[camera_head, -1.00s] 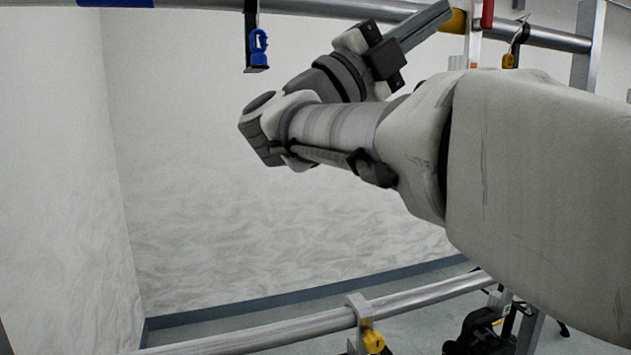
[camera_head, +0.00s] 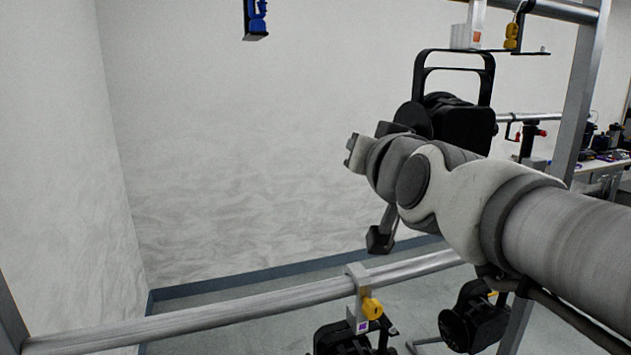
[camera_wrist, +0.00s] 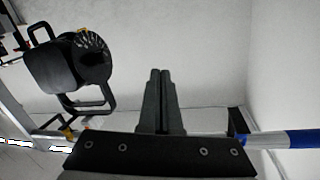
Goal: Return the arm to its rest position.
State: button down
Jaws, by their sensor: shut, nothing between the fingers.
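My arm (camera_head: 560,235) reaches in from the right in the head view, its wrist (camera_head: 410,180) in front of the white wall. My gripper (camera_wrist: 160,75) shows clearly in the wrist view, its two grey fingers together with nothing between them. In the head view the wrist largely hides the gripper, and I cannot make out its fingers.
A lower metal pipe (camera_head: 250,300) with a yellow-knobbed clamp (camera_head: 372,307) crosses below the arm. Black lamps (camera_head: 468,318) hang under it. A metal upright (camera_head: 580,90) stands right. Open space lies left of the wrist.

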jog(key=s+d+f+g+h, duration=0.1)
jog(key=s+d+f+g, duration=0.1)
jog(key=s+f, duration=0.4)
jog(key=s+d+f+n+g, duration=0.1)
jog(key=s+d+f+g, duration=0.2)
jog(key=f, duration=0.7)
jog(key=s+d+f+g+h, duration=0.1)
jog(key=s+d+f+g, duration=0.1)
jog(key=s+f+g, duration=0.4)
jog(key=s+f, duration=0.2)
jog(key=s, duration=0.2)
jog(key=shift+d+n+h, duration=0.3)
jog(key=shift+d, duration=0.1)
